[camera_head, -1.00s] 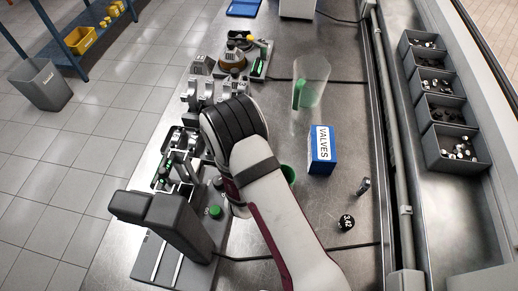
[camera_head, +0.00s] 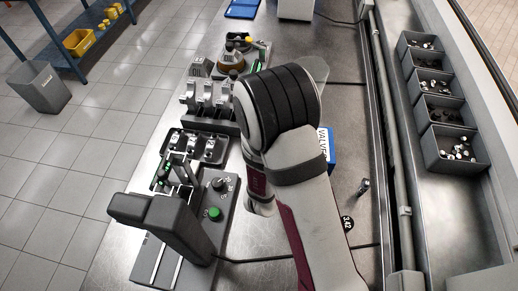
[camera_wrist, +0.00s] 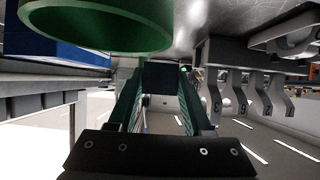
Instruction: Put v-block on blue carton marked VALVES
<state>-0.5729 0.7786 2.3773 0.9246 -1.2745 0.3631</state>
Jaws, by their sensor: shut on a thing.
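In the wrist view my gripper (camera_wrist: 160,92) is shut on a dark block, which I take to be the v-block (camera_wrist: 160,73). It sits between the green-sided fingers; its shape is hard to make out. In the head view my arm hides the gripper and the block. The blue carton marked VALVES (camera_head: 331,150) stands on the bench just right of my arm, its left part hidden. A blue box side, likely the carton (camera_wrist: 45,45), shows at the left of the wrist view.
A green round cup (camera_wrist: 95,25) is close in the wrist view. Grey numbered parts (camera_wrist: 240,90) stand to its right, also seen in the head view (camera_head: 207,95). A black 3.42 disc (camera_head: 347,223) lies nearer.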

